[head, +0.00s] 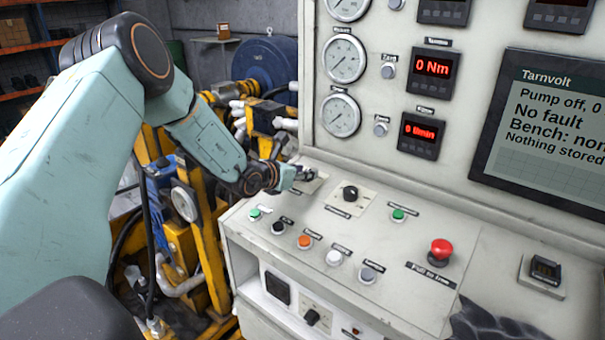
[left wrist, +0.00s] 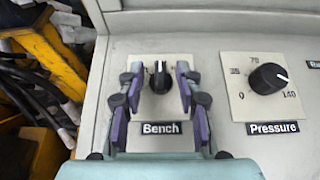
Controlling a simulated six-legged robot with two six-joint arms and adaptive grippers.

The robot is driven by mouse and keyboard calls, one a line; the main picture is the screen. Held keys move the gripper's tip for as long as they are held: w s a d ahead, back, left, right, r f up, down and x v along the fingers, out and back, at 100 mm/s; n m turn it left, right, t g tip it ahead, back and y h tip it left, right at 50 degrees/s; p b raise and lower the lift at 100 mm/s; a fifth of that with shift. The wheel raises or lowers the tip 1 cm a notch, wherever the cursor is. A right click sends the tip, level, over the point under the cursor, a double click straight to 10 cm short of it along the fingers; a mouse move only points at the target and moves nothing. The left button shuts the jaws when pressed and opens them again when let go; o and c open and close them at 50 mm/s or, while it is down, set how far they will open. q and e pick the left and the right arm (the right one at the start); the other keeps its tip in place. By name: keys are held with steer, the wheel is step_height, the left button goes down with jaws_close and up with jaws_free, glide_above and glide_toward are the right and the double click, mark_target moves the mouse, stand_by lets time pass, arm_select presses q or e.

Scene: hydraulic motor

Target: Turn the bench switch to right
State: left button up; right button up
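The bench switch (left wrist: 160,80) is a small black knob on a pale plate above the "Bench" label (left wrist: 161,128) in the left wrist view. Its white mark points about straight up in that view. My left gripper (left wrist: 159,75) is open, with one finger on each side of the knob and a gap to it on both sides. In the head view my left gripper (head: 299,174) is over the left rear of the console's sloped panel and hides most of the switch. My right gripper is not seen.
The pressure knob (left wrist: 268,78) is right of the switch; it also shows in the head view (head: 350,193). Several buttons and a red emergency stop (head: 440,251) are on the sloped panel (head: 330,235). Gauges and red displays rise behind. A screen (head: 545,130) reads "Pump off".

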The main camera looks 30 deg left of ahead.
arm_select(q)
steer(key=shift+d+r, duration=0.1)
steer(key=shift+d, duration=0.05)
steer(key=shift+w+f, duration=0.25)
steer(key=shift+w, duration=0.05)
steer(key=c, duration=0.3)
steer(key=shift+s+r, duration=0.15)
steer(key=shift+s, duration=0.05)
jaws_close()
